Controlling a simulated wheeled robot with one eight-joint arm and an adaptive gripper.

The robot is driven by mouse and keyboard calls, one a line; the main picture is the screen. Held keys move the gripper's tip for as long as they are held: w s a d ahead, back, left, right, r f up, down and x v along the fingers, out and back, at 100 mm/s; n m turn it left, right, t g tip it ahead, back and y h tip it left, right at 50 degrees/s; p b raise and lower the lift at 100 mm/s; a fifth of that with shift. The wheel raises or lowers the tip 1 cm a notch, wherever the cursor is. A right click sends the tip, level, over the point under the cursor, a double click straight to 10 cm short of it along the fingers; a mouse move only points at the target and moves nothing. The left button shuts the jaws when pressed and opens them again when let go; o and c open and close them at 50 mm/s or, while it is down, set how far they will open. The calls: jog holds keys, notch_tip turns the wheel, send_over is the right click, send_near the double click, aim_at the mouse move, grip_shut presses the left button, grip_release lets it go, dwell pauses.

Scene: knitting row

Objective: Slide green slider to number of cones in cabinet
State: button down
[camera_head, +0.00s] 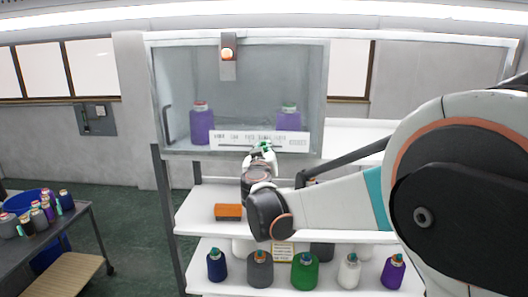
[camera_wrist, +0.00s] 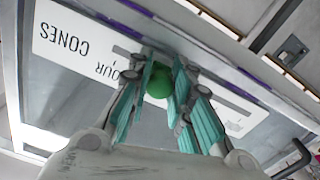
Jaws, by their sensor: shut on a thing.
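The wall cabinet (camera_head: 240,75) has a clear front, and two purple cones stand inside, a left one (camera_head: 202,124) and a right one (camera_head: 289,117). A white label strip (camera_head: 228,136) runs along its lower front; its words are too small to read in the head view. In the wrist view the strip (camera_wrist: 75,45) appears upside down, with "CONES" and "OUR" legible. The green slider (camera_wrist: 158,82) sits between the teal fingers of my gripper (camera_wrist: 161,75), which is shut on it. In the head view my gripper (camera_head: 263,148) is at the strip, right of its middle.
A black handle (camera_head: 167,125) is on the cabinet's left side.

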jog(key=a+b, duration=0.1)
jog(key=a, duration=0.4)
jog(key=shift+a, duration=0.1)
jog(key=c, duration=1.4)
grip_release()
send_near(250, 146)
jog(key=shift+s+a, duration=0.1)
jog(key=shift+s, duration=0.45)
jog(key=shift+f, duration=0.1)
